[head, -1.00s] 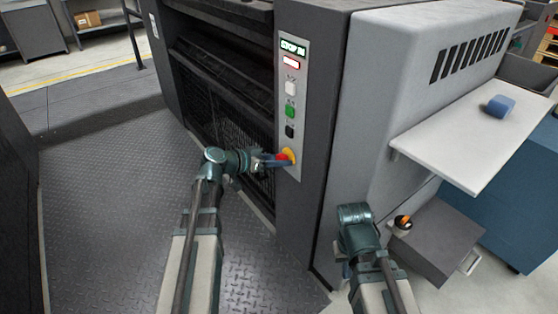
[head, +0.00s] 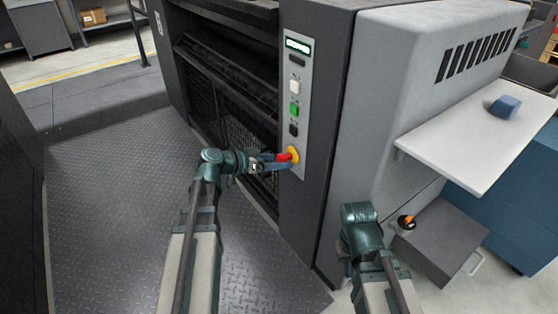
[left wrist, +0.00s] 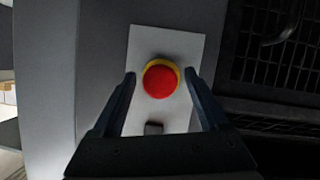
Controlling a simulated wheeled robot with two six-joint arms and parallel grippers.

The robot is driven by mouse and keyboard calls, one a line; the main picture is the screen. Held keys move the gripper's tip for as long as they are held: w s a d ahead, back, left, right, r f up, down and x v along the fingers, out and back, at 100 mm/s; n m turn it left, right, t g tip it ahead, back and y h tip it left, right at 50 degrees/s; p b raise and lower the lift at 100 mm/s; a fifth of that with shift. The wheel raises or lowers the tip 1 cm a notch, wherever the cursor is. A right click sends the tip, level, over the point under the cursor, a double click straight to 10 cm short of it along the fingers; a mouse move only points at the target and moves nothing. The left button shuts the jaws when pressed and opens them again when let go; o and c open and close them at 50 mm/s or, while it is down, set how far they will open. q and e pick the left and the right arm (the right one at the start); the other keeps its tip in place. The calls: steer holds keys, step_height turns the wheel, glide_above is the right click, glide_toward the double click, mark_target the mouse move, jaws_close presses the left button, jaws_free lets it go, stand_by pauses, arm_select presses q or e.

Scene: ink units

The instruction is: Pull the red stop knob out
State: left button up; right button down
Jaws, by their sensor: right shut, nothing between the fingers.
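The red stop knob (head: 283,156) with its yellow collar (head: 293,153) sits low on the light panel strip (head: 300,108) of the dark machine column. Its red part stands out from the collar. My left gripper (head: 268,159) is at the knob, its fingers pointing at the panel. In the left wrist view the red knob (left wrist: 160,80) lies between the two fingertips (left wrist: 161,75), with a gap on each side, so the gripper is open. My right arm stands at the lower right; its gripper fingers cannot be made out.
Above the knob are a dark button (head: 293,130), a green button (head: 294,110), a white button (head: 295,86), a dark lamp (head: 297,61) and a small display (head: 298,46). A white shelf (head: 465,145) with a blue object (head: 504,106) juts out at right, above a grey box (head: 440,238).

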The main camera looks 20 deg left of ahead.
arm_select(q)
steer(key=shift+s+a+r, duration=0.25)
steer(key=shift+s, duration=0.05)
steer(key=p+v, duration=0.5)
steer(key=v, duration=0.7)
steer(key=shift+s+a, duration=0.25)
steer(key=shift+a, duration=0.1)
